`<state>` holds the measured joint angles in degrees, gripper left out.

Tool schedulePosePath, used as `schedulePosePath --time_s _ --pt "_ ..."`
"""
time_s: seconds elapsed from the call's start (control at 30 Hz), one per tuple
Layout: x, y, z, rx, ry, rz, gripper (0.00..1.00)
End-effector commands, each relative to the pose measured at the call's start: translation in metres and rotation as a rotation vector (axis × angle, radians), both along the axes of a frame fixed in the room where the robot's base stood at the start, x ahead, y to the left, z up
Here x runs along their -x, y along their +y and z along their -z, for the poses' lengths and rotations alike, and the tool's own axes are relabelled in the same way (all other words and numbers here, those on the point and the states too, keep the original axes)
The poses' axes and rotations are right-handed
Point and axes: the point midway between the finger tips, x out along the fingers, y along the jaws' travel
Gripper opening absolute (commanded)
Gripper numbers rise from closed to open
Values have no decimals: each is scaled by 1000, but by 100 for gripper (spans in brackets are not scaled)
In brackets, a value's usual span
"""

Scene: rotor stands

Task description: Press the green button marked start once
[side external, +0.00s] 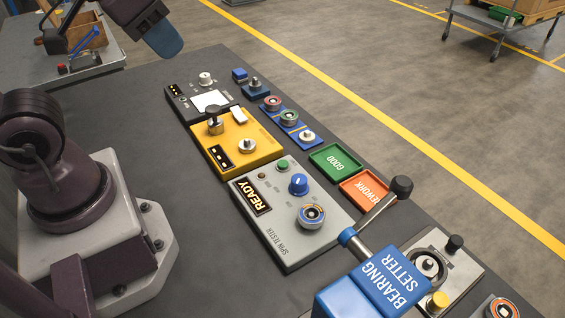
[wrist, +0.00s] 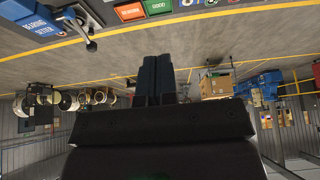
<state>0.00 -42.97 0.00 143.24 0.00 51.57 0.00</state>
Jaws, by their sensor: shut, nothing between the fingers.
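The spin tester (side external: 290,238) is a light grey box on the dark bench in the side view, with a lit READY display (side external: 254,197). A small green button (side external: 283,166) stands near its far edge; its marking is too small to read. My gripper (side external: 168,46) is at the top left of the side view, up and away from the tester. Its blue fingers are shut and empty in the wrist view (wrist: 158,80). The green button does not show in the wrist view.
A blue knob (side external: 299,184) and a rotor-like round part (side external: 311,214) rise beside the button. A blue bearing setter (side external: 375,285) with a lever is to the right. A yellow stand (side external: 234,145), green GOOD tray (side external: 335,160) and orange REWORK tray (side external: 365,192) are close by.

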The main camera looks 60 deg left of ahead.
Motion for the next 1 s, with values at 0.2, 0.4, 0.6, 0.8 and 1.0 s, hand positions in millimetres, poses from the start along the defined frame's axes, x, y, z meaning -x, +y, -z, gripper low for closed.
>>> schedulePosePath --time_s 0.2,0.4,0.6,0.8,1.0 --pt "0 0 0 0 0 0 0" --pt "0 0 0 0 0 0 0" --pt "-2 6 6 -1 33 -32 0" --pt "-12 22 41 -31 204 -93 0" --pt "-39 46 86 -79 299 -152 0"
